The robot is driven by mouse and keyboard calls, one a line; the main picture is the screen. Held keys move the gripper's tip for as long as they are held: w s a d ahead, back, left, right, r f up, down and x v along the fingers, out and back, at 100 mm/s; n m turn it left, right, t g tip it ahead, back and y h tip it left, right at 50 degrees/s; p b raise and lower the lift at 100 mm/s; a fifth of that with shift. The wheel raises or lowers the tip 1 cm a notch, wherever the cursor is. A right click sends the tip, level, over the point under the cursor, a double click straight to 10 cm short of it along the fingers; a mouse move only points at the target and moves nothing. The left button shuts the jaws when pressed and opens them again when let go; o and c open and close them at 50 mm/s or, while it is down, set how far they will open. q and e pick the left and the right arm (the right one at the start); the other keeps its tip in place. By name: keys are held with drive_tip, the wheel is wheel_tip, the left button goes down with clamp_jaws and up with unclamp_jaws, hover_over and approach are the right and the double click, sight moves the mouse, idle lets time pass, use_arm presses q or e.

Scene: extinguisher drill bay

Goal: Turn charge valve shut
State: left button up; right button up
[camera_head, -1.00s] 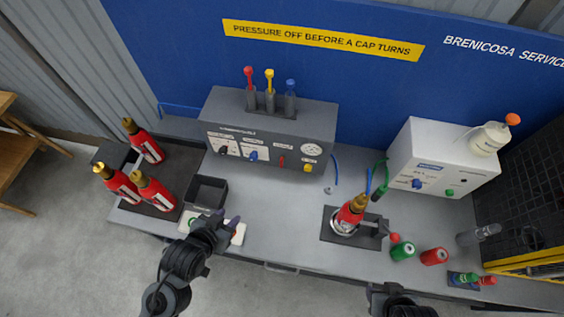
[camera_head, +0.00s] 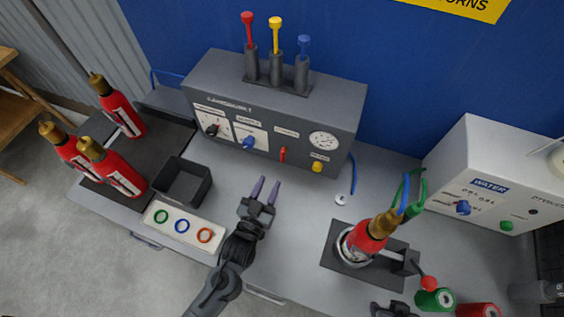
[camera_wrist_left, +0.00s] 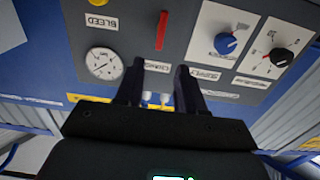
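The grey charging panel (camera_head: 270,115) stands at the back of the bench. Its red lever (camera_head: 283,154), taken as the charge valve, stands upright along the panel face. It also shows in the left wrist view (camera_wrist_left: 162,30), beside a label partly hidden by a finger. My left gripper (camera_head: 266,187) is open and empty, in front of and below the lever, apart from it, fingers pointing toward the panel. In the left wrist view its fingers (camera_wrist_left: 161,88) are apart. My right gripper (camera_head: 390,309) shows only partly at the bottom edge; its fingers are unclear.
A blue supply knob (camera_head: 249,142), yellow bleed button (camera_head: 317,167) and gauge (camera_head: 323,140) flank the lever. A red extinguisher (camera_head: 366,240) with hoses stands in a holder at right. An empty black bin (camera_head: 182,182) and ring tray (camera_head: 183,228) lie left of my left arm.

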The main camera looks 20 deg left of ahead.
sight(282, 156)
use_arm(q)
drive_tip(key=w, duration=1.1)
clamp_jaws()
